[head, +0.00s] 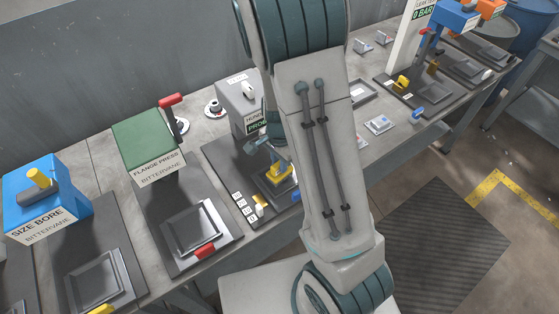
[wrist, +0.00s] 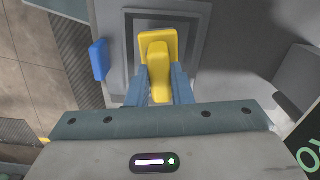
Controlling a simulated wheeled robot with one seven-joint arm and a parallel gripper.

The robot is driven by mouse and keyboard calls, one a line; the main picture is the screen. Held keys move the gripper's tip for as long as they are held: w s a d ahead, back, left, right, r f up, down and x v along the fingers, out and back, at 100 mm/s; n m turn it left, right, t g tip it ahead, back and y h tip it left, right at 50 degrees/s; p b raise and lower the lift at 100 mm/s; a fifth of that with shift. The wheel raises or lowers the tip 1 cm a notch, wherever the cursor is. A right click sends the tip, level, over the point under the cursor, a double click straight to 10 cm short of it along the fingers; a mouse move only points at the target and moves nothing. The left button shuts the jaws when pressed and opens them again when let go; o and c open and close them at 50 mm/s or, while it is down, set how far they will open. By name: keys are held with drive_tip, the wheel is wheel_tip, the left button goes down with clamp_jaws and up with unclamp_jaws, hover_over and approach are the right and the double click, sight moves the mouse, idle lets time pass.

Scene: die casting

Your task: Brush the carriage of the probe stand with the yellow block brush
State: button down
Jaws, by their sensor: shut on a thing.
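My gripper (wrist: 159,78) is shut on the yellow block brush (wrist: 157,48), whose handle sits between the blue fingers in the wrist view. In the head view the brush (head: 281,174) is low over the square raised plate on the dark base of the probe stand (head: 236,101), apparently its carriage (head: 266,184). In the wrist view the brush head lies over the grey square carriage (wrist: 133,30). I cannot tell whether the brush touches it. My arm hides part of the stand and its label in the head view.
A small blue part (wrist: 99,60) lies beside the plate. A flange press (head: 150,145) and a blue size bore machine (head: 45,195) stand to the left. Loose small parts and a blue-and-white item (head: 379,124) lie on the bench to the right. A floor mat (head: 440,245) lies below.

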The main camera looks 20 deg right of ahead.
drive_tip(key=shift+f+b, duration=0.65)
drive_tip(key=shift+f, duration=0.2)
drive_tip(key=shift+w+d+r, duration=0.1)
drive_tip(key=shift+w+d, duration=0.15)
drive_tip(key=shift+d, duration=0.45)
drive_tip(key=shift+s+a, duration=0.4)
drive_tip(key=shift+a, duration=0.35)
drive_tip(key=shift+w+d+f, duration=0.15)
drive_tip(key=shift+d+f, duration=0.05)
drive_tip(key=shift+d, duration=0.25)
drive_tip(key=shift+w+d+r, duration=0.15)
drive_tip(key=shift+d+r, duration=0.05)
drive_tip(key=shift+d, duration=0.1)
drive_tip(key=shift+s+a+p, duration=0.2)
drive_tip(key=shift+a+p, duration=0.15)
drive_tip(key=shift+a, duration=0.35)
